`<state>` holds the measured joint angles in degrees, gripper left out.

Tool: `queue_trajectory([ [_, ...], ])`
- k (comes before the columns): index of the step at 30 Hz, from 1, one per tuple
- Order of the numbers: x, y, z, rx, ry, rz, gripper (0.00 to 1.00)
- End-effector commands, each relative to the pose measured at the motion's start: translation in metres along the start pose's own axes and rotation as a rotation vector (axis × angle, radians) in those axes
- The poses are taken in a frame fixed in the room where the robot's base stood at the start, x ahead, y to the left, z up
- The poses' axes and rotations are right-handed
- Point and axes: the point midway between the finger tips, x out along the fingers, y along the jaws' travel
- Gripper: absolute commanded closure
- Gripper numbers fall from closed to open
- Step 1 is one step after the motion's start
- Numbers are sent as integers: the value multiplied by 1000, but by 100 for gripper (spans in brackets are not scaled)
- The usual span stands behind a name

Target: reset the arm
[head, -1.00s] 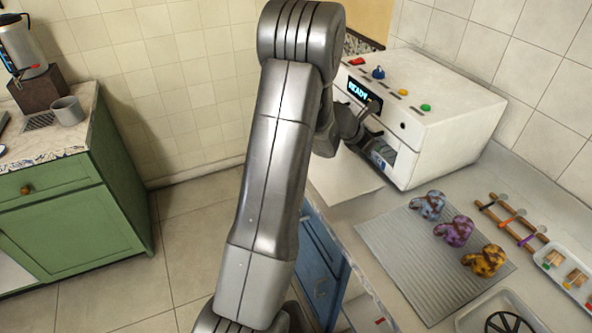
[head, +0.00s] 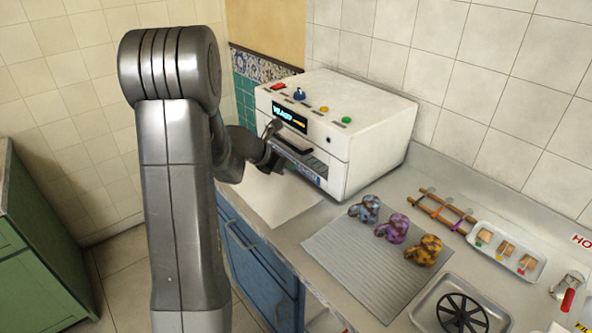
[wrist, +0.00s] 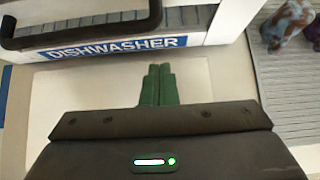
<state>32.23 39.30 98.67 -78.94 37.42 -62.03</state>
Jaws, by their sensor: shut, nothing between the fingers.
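My gripper (wrist: 157,85) shows in the wrist view with its two green fingers together and nothing between them. It is over a pale flat area of the counter, just in front of a white machine (head: 365,130). In the head view my arm reaches to the machine's front, and the fingers are mostly hidden there. In the wrist view the machine's front carries a blue "DISHWASHER" label (wrist: 118,47) and a dark handle (wrist: 85,27). Its lit display (head: 290,116) begins with letters too small to read surely.
Three mottled teapot-like figures, blue (head: 365,209), purple (head: 392,228) and yellow (head: 424,250), stand on a ribbed grey mat (head: 335,262). A wooden rack (head: 447,210), a white tray (head: 480,238) and a tray with a black wheel (head: 425,312) lie right. A green cabinet (head: 35,270) stands left.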

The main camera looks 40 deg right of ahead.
Motion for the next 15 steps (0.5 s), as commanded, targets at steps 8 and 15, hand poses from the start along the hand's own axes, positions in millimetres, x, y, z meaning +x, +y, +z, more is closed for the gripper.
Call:
queue_trajectory([
  [8,-47,1,-1,-1,1,2,100],
  [15,-56,0,-1,0,2,-1,100],
])
